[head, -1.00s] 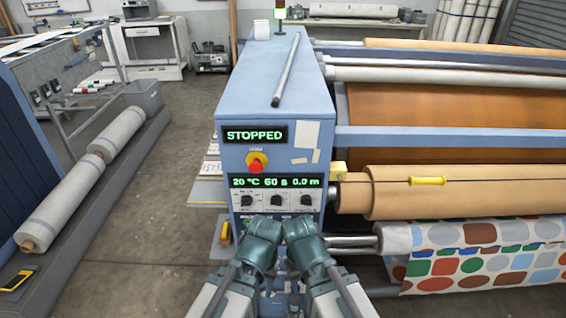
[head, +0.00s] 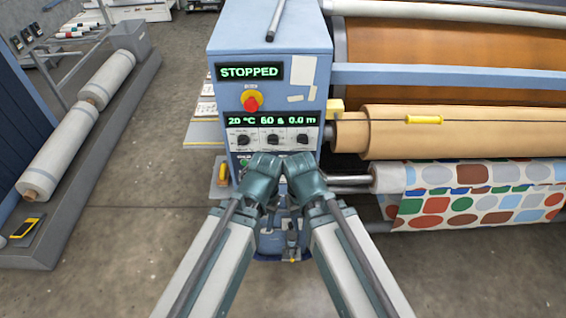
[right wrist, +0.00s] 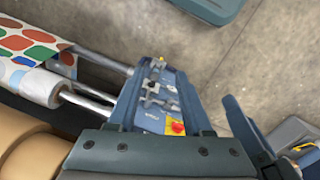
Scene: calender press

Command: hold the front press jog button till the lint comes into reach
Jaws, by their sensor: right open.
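The blue press cabinet (head: 268,40) stands ahead, with a display (head: 249,72) reading STOPPED and a red stop button (head: 251,102) on yellow. Below are a second display (head: 272,120) and several dark knobs. A green button (head: 244,161) shows partly beside my left gripper (head: 265,160). The jog button cannot be told apart, as both grippers cover the lower panel. My right gripper (head: 302,162) is beside the left one, close to the panel; it is open. The left jaws are hidden. Patterned cloth (head: 470,205) hangs at right; I cannot make out lint.
A tan roll (head: 470,132) with a yellow handle (head: 424,120) lies above the cloth, right of the cabinet. Pale wrapped rolls (head: 60,152) lie on a grey base at left. The floor (head: 120,220) between is clear.

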